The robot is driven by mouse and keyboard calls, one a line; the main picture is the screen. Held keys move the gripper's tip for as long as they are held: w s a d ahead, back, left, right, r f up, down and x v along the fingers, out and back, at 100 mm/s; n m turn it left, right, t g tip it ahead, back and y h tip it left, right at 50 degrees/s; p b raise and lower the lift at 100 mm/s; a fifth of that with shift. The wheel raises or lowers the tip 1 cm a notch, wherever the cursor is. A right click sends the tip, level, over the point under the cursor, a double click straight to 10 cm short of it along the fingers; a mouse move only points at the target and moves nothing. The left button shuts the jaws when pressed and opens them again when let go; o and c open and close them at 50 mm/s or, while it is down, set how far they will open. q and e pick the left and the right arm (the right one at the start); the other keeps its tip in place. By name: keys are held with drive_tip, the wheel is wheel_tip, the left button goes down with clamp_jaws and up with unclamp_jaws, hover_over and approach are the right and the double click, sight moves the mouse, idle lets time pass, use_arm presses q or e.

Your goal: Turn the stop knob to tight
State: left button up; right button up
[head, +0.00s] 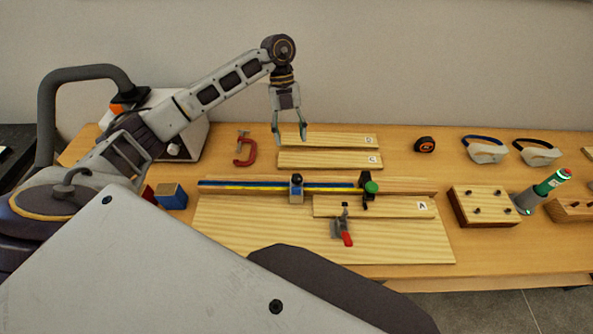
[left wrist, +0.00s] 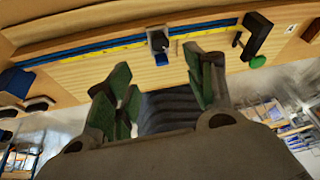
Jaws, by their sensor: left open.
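A long fence with a blue and yellow strip (head: 240,185) runs along the back of a pale wooden board (head: 250,225). A small grey stop with a dark round knob (head: 296,179) and a blue lower part sits on the fence; it also shows in the left wrist view (left wrist: 157,41). To its right, a black bracket carries a green knob (head: 371,187), also in the left wrist view (left wrist: 257,62). I cannot tell how tight either knob is. My left gripper (head: 289,134) hangs open and empty, pointing down, above and behind the fence, apart from both knobs. My right gripper is out of view.
Board A (head: 375,207) lies before the fence, with a red-handled toggle clamp (head: 344,231) at its front edge. Boards (head: 325,160) and a red clamp (head: 244,150) lie behind. A blue block (head: 171,196) stands left; a drilled block (head: 483,206) and green-topped bottle (head: 545,190) stand right.

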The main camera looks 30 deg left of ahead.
sight(296, 176)
use_arm(q)
drive_tip(key=shift+f, duration=0.15)
drive_tip(key=shift+p+x, duration=0.85)
drive_tip(key=shift+x, duration=5.95)
drive_tip(key=c, duration=1)
